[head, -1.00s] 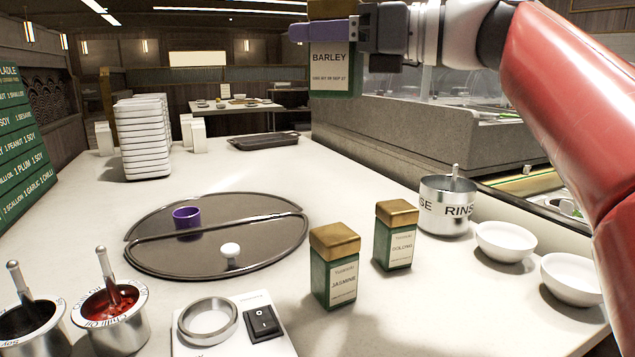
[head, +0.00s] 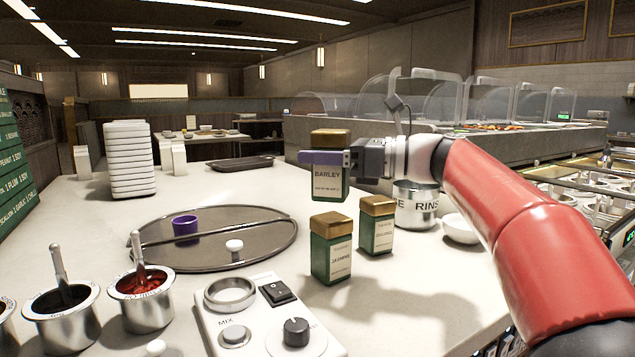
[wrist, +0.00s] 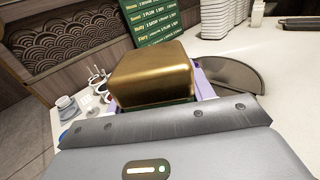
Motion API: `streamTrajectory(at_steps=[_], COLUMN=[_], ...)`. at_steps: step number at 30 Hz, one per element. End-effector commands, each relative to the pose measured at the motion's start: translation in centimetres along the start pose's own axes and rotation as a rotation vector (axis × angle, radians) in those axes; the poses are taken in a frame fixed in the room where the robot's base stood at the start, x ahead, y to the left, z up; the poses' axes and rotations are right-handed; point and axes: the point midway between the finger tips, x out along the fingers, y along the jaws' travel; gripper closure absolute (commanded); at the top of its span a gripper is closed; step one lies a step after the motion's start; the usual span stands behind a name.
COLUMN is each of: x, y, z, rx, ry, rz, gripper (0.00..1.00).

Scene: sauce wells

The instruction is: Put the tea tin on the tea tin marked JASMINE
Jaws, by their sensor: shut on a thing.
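My gripper (head: 325,158) is shut on a green tea tin marked BARLEY (head: 328,184), upright with a gold lid. It holds the tin above the counter. In the wrist view the gold lid (wrist: 153,75) fills the middle, between the fingers. The tea tin marked JASMINE (head: 331,258) stands upright on the counter, nearer to me and lower in the picture than the held tin. Its gold lid (head: 331,224) is bare. A tin that seems marked OOLONG (head: 377,235) stands just to its right. The held tin appears above and slightly behind the JASMINE tin.
A metal RINSE pot (head: 416,208) and a white bowl (head: 460,229) stand to the right. A split dark round tray (head: 265,250) with a purple cup (head: 185,225) lies left. A control box (head: 255,325) and sauce pots (head: 142,308) are in front.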

Motion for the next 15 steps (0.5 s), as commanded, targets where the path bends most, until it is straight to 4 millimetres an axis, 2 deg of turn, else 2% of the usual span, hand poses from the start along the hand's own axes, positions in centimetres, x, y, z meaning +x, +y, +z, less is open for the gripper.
streamTrajectory(at_steps=[1,6,15], x=[-0.2,-0.8,-1.0], y=[0.0,0.2,0.2], z=[-1.2,-3.1,-3.0], rx=[-0.001,0.0,0.001], ry=[-0.001,-0.001,-0.001], rz=[-0.001,-0.001,0.0], gripper=[0.79,0.79,0.79])
